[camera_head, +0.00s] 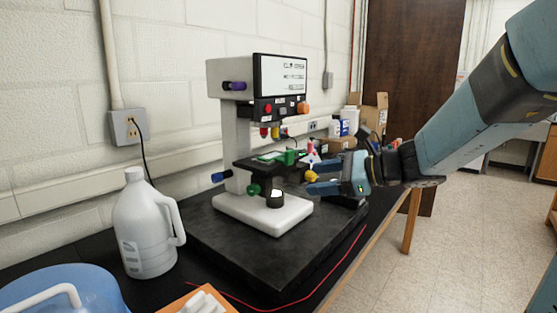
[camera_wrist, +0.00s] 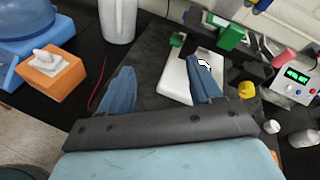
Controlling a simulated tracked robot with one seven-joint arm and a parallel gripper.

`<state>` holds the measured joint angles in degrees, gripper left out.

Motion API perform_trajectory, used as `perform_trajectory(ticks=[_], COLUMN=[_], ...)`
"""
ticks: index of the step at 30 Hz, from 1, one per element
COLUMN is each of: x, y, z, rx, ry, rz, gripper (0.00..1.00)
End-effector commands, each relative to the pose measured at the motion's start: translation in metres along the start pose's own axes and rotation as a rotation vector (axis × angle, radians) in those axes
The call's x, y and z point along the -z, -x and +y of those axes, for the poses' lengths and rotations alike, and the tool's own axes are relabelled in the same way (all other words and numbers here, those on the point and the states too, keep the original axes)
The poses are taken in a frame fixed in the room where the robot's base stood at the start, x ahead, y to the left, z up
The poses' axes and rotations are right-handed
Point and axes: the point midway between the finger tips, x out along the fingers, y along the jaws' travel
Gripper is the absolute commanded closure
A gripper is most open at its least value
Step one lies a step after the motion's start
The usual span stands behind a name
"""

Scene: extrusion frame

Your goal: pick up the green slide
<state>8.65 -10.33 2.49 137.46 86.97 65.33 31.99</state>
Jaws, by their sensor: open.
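A microscope (camera_head: 244,130) with a white base stands on a dark slab. On its black stage lies a flat green piece (camera_head: 268,156), which looks like the green slide, beside a green block (camera_head: 290,157). My gripper (camera_head: 312,182) is open and empty, to the right of the stage and slightly lower. In the wrist view its blue fingers (camera_wrist: 165,68) are spread wide, with the green beyond the right fingertip.
A yellow knob (camera_head: 312,176) sits close by my fingertips. A green knob (camera_head: 253,190) is under the stage. A white jug (camera_head: 146,225) stands at left. A box with a green display (camera_wrist: 294,80), bottles and cartons are beyond. The slab's front is clear.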

Motion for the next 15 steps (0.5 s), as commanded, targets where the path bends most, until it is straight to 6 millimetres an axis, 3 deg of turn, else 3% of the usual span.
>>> perform_trajectory(ticks=[3, 6, 9, 15], x=[0.009, 0.016, 0.022, 0.025], y=[-0.005, -0.005, -0.003, -0.008], z=[-0.039, -0.064, -0.081, -0.096], rx=[0.118, 0.197, 0.252, 0.292], ry=[-0.199, -0.323, -0.404, -0.459], rz=[-0.099, -0.167, -0.214, -0.249], gripper=[0.36, 0.36, 0.36, 0.36])
